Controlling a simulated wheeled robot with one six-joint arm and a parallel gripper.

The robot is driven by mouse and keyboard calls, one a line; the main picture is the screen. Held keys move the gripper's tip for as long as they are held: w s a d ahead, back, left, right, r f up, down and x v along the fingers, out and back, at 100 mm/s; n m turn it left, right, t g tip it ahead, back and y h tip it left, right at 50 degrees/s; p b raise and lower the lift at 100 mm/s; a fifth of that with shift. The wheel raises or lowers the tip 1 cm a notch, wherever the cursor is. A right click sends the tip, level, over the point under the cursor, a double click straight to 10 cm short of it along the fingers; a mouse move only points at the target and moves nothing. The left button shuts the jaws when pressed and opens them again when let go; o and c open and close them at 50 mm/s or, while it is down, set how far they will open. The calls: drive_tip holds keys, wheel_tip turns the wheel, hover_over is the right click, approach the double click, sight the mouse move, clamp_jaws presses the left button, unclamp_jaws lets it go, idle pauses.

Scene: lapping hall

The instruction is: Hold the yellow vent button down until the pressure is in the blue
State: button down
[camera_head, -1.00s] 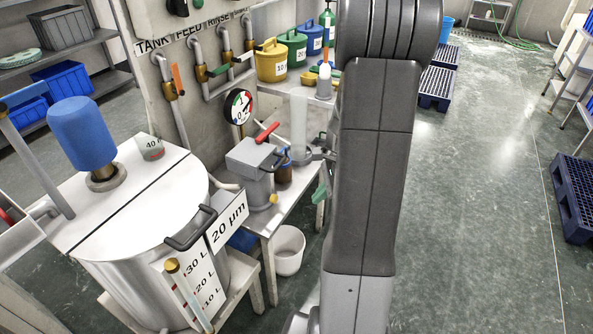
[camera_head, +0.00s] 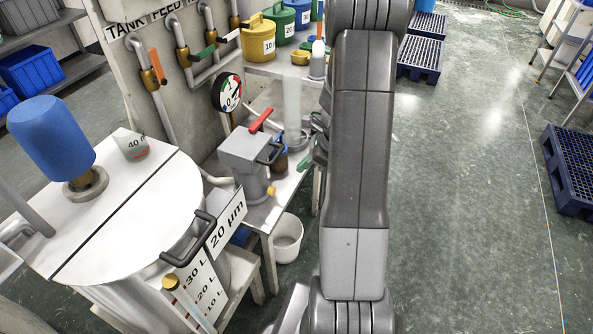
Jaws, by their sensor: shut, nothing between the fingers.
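The yellow vent button (camera_head: 271,190) is a small round knob low on the side of the grey filter housing (camera_head: 245,158), which has a red lever on top. The pressure gauge (camera_head: 227,92) is on the wall behind, with a white face and coloured bands; its needle is too small to read surely.
A large steel tank (camera_head: 130,215) with a blue motor (camera_head: 50,135) fills the left. A white bucket (camera_head: 287,238) stands under the bench. A clear cylinder (camera_head: 292,105) and a brown bottle stand behind the housing. Open floor lies right, with blue pallets (camera_head: 570,170).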

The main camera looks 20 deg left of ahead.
sight(273, 188)
drive_tip(key=x, duration=1.2)
drive_tip(key=shift+a+f+b, duration=0.1)
drive_tip(key=shift+f+b, duration=0.05)
drive_tip(key=shift+b, duration=0.25)
drive_tip(key=shift+s+a+f, duration=0.1)
drive_tip(key=shift+a+f, duration=0.15)
drive_tip(key=shift+a, duration=0.5)
drive_tip(key=shift+f, duration=0.1)
idle(2.0)
drive_tip(key=p+v, duration=0.2)
drive_tip(key=v, duration=1.2)
drive_tip(key=shift+d+r, duration=0.25)
drive_tip(key=shift+r, duration=0.05)
